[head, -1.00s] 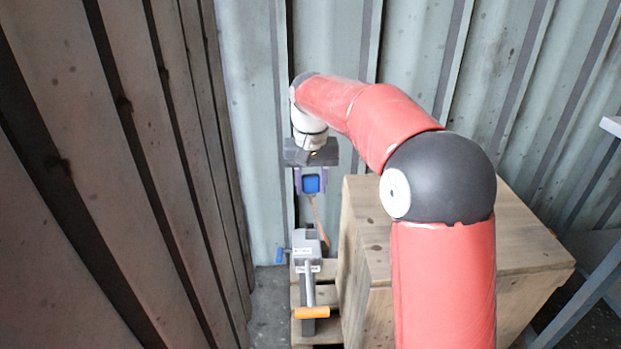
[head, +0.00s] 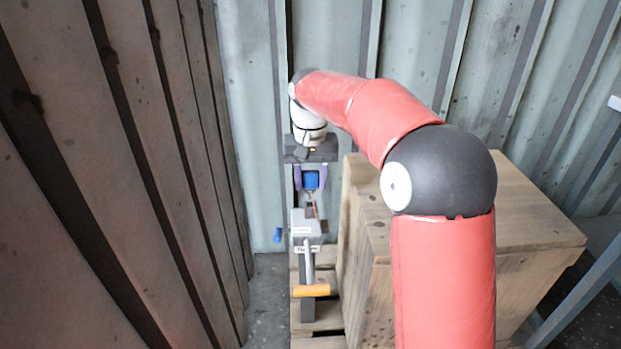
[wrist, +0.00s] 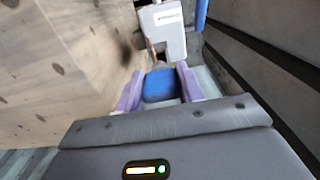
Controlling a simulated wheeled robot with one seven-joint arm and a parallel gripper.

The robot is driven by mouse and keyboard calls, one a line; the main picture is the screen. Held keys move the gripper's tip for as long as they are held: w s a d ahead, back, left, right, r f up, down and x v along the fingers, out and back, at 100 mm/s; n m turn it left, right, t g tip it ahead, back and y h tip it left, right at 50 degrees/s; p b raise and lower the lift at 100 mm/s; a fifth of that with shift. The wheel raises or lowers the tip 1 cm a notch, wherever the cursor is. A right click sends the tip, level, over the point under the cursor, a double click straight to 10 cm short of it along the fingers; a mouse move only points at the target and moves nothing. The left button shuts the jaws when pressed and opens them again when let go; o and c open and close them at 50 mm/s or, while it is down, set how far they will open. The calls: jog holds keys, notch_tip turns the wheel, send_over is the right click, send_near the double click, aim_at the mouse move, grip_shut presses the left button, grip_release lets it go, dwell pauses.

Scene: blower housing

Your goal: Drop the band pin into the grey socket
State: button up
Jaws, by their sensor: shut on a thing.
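My gripper (head: 311,182) has purple fingers, and they are shut on a blue block-like piece, which I take to be the band pin's head (head: 311,180). The held piece also shows in the wrist view (wrist: 159,86), between the fingers (wrist: 157,88). It hangs in the air, just beyond and above a grey labelled housing (head: 306,226) on a pallet. The housing shows in the wrist view (wrist: 163,32) past the fingertips. I cannot make out the grey socket's opening, and the pin's lower end is not clear.
A large wooden crate (head: 480,215) stands close on the right. A corrugated wall (head: 120,180) runs along the left. An orange-handled bar (head: 311,290) sticks out from the housing towards me, above the pallet (head: 330,318). A blue knob (head: 278,235) juts out left.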

aim_at(311, 189)
jog(key=shift+f+b, duration=1.2)
jog(key=shift+f, duration=0.6)
jog(key=shift+f, duration=0.15)
jog(key=o, duration=1.1)
